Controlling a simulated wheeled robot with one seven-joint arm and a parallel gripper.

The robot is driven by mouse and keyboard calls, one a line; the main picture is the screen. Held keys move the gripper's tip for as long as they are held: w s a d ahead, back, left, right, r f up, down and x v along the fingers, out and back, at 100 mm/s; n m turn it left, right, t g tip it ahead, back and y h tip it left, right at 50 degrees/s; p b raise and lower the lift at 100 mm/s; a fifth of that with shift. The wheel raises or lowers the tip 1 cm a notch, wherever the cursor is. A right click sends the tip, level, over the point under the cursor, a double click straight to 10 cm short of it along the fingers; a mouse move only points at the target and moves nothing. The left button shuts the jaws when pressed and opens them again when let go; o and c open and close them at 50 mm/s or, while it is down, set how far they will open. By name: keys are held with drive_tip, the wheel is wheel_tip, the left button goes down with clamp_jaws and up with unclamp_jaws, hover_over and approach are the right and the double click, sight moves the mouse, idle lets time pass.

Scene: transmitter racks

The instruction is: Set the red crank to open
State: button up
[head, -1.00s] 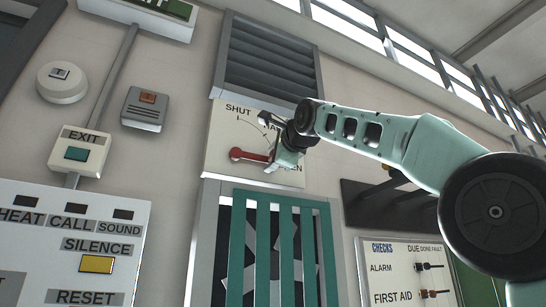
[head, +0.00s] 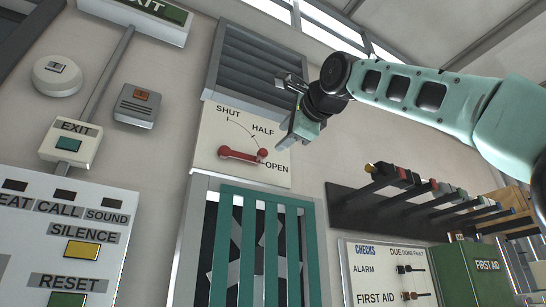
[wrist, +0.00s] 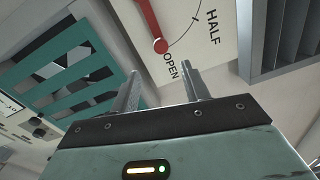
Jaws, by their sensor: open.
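The red crank (head: 240,155) sits on a pale dial plate marked SHUT, HALF and OPEN. Its pivot is at the left and its arm points right, with the round knob (head: 263,153) beside the OPEN label (head: 277,168). In the wrist view the red knob (wrist: 160,46) also lies right by the word OPEN (wrist: 171,65). My gripper (head: 287,138) is up and right of the knob, apart from it. In the wrist view its two fingers (wrist: 162,72) stand open with nothing between them, below the knob in the picture.
A louvred vent (head: 255,70) is above the dial and a teal-barred fan guard (head: 262,245) below. A dark rack with colored handles (head: 400,200) and a CHECKS panel (head: 380,272) are at right. An alarm panel (head: 70,240) is at left.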

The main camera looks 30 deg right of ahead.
drive_tip(key=shift+s+f+b, duration=0.1)
drive_tip(key=shift+s+b, duration=0.2)
drive_tip(key=shift+s, duration=1.7)
